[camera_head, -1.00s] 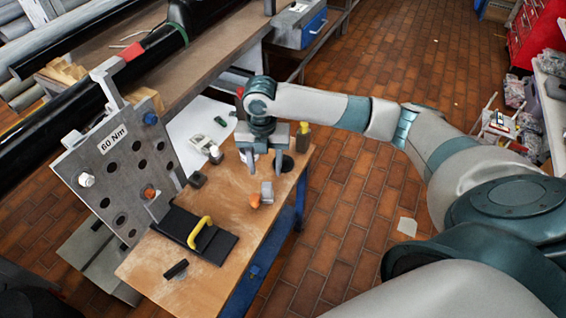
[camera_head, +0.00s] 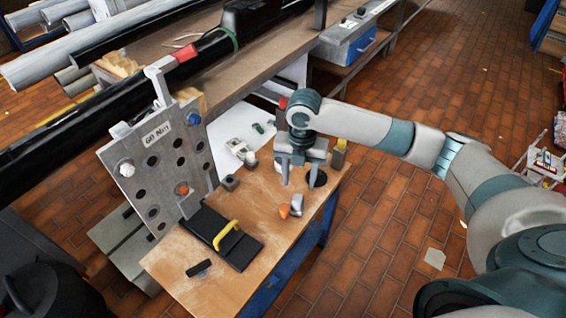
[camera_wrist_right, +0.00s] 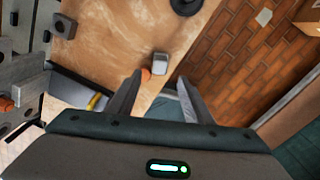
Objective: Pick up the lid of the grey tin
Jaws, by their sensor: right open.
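No object is clearly recognisable as a grey tin with a lid. A small grey piece (camera_head: 297,204) lies on the wooden table beside an orange piece (camera_head: 284,211); both also show between the fingers in the wrist view, as the grey piece (camera_wrist_right: 160,64) and the orange piece (camera_wrist_right: 146,74). A dark grey block (camera_head: 229,183) with a round mark on top stands further left. A dark round thing (camera_head: 317,179) is near the right edge, partly behind my gripper. My right gripper (camera_head: 297,181) is open and empty above the table, fingers pointing down. My left gripper is out of view.
A grey upright plate (camera_head: 160,165) with holes stands at the left. A black plate with a yellow handle (camera_head: 228,236) and a black bar (camera_head: 198,268) lie in front. A yellow-capped bottle (camera_head: 340,158) stands behind my gripper. The table front is partly clear.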

